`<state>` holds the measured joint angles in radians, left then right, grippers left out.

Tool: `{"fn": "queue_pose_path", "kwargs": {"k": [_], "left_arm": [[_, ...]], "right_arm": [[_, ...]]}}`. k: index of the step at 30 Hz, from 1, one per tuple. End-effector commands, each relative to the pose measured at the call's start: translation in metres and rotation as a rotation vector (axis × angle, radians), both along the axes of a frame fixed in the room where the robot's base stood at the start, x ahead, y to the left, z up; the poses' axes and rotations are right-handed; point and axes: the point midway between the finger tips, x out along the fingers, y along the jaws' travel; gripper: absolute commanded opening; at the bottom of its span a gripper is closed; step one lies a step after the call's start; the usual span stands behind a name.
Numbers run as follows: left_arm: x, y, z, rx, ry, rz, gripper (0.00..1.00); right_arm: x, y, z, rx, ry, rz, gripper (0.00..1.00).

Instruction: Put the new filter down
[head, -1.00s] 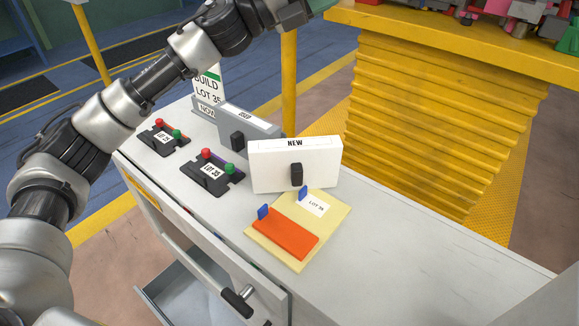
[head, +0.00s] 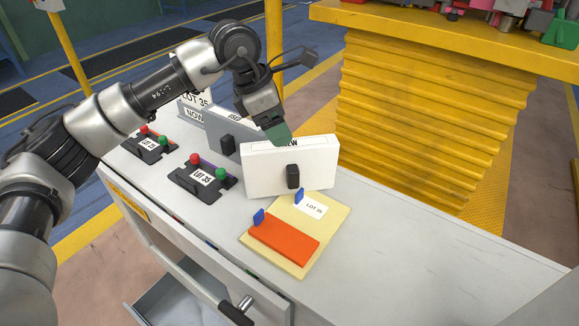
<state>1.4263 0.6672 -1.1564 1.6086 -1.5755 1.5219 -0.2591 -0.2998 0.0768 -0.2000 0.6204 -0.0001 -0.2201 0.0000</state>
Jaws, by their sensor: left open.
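The new filter (head: 265,177) is a white box marked NEW with a black handle on its front. It stands upright on the grey bench top (head: 385,240), behind the cream board. My left gripper (head: 279,133) is open, with its greenish fingertips just above and behind the top edge of the new filter, partly covering its label. I cannot tell whether the fingers touch it. The grey used filter (head: 215,128) stands behind and to the left, partly hidden. My right gripper is not in view.
A cream board (head: 324,232) carries an orange block (head: 283,238), blue tabs and a LOT 35 card. Two black plates with red and green knobs (head: 203,178) lie to the left. A drawer (head: 180,296) hangs open below. The bench's right end is clear.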

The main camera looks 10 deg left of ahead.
Motion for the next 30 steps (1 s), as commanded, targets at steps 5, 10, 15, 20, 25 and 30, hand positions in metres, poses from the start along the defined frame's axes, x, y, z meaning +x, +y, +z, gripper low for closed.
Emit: {"fn": "queue_pose_path", "kwargs": {"k": [5,10,15,20,25,30], "left_arm": [[0.002,-0.005,-0.013,-0.002,0.000,0.000,0.72],[0.007,-0.014,-0.033,-0.002,0.003,-0.002,0.72],[0.011,-0.021,-0.054,-0.004,0.001,0.000,0.72],[0.012,-0.023,-0.059,-0.003,0.000,0.000,0.72],[0.012,-0.023,-0.059,-0.004,-0.001,0.000,0.72],[0.012,-0.023,-0.060,-0.004,-0.001,0.000,0.72]], "right_arm": [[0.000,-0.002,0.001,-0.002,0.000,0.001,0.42],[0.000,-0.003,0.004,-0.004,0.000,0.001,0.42],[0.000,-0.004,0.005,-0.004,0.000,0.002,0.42],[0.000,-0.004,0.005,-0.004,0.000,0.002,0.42],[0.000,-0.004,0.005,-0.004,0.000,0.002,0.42],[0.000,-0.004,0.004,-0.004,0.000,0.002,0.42]]}}
